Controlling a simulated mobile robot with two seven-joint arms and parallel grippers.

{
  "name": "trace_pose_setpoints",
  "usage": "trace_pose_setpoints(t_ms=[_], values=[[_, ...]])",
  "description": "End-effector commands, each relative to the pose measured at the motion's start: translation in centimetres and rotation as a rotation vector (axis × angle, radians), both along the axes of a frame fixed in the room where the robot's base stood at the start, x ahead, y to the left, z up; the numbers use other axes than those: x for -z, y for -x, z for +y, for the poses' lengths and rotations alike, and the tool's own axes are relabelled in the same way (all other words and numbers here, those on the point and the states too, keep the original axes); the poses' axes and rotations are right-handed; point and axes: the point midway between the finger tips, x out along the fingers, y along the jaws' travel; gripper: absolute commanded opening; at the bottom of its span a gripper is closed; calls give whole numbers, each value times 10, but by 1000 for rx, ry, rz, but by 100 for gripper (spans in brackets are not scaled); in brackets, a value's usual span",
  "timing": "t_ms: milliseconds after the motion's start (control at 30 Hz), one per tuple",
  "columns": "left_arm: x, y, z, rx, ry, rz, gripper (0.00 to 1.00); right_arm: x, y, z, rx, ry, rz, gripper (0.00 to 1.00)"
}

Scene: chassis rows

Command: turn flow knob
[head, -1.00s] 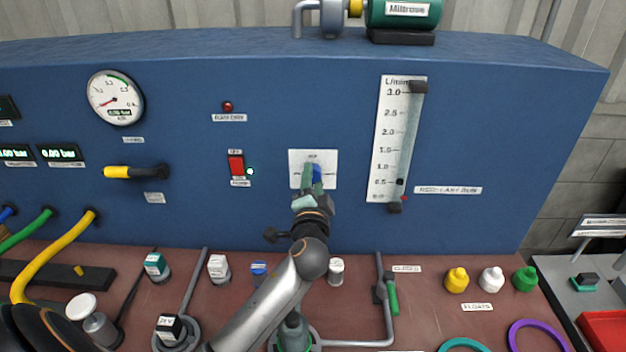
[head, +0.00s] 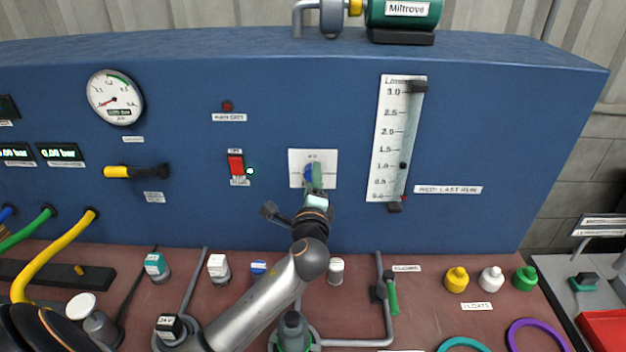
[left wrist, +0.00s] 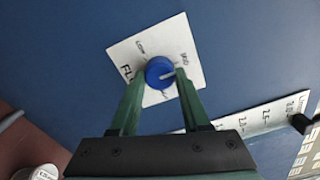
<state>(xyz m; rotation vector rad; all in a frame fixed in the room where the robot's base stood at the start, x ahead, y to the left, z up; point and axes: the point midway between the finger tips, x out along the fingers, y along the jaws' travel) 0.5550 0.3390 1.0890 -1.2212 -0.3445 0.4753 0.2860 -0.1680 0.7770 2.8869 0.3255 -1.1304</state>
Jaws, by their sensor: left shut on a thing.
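The blue flow knob (head: 309,174) sits on a white square plate (head: 298,157) in the middle of the blue panel. My left gripper (head: 315,177) is at the knob and partly covers it. In the left wrist view, the round knob (left wrist: 160,72) with a pale pointer line lies between the tips of my green fingers (left wrist: 160,85), which are shut on it. The plate looks tilted there, so the wrist is rolled. The flow gauge (head: 385,150) has a dark float (head: 403,165) near the 1.0 mark. My right gripper is not in view.
A red switch (head: 236,165) with a lit green lamp is left of the plate. A yellow-handled valve (head: 117,171) and a round dial (head: 115,97) are further left. Bottles, pipes and rings stand on the reddish bench (head: 440,320) below.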

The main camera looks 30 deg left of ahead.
Motion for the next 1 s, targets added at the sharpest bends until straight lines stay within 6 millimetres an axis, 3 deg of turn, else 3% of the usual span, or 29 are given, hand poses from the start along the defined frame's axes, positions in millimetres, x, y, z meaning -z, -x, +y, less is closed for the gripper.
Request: trace_pose_setpoints(t_ms=[700,733,1000], values=[[-1,0,0,1,-62,36,0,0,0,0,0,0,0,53],[-1,0,0,1,-62,36,50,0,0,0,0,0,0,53],[0,0,0,0,-62,37,76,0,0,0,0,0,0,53]])
